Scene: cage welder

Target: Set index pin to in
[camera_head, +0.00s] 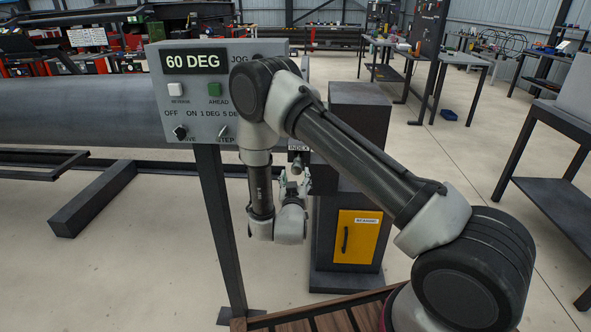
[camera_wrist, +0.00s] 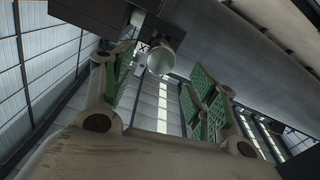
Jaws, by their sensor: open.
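A small label reading INDEX (camera_head: 299,148) shows in the head view, right of the control panel's post and partly behind my arm. A pale round-ended knob (camera_wrist: 161,58), likely the index pin, hangs from a dark housing in the wrist view. My gripper (camera_wrist: 160,85) is open, with its green-padded fingers on either side of the view and the knob seen between and beyond them. I cannot tell if they touch it. In the head view my gripper (camera_head: 291,187) is just below the INDEX label. The pin's in or out position is not clear.
A grey control panel (camera_head: 240,50) showing 60 DEG stands on a post (camera_head: 219,220) left of my arm. A long grey cylinder (camera_head: 70,112) lies behind it. A dark cabinet with a yellow door (camera_head: 357,237) stands right of my gripper. Open floor lies further right.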

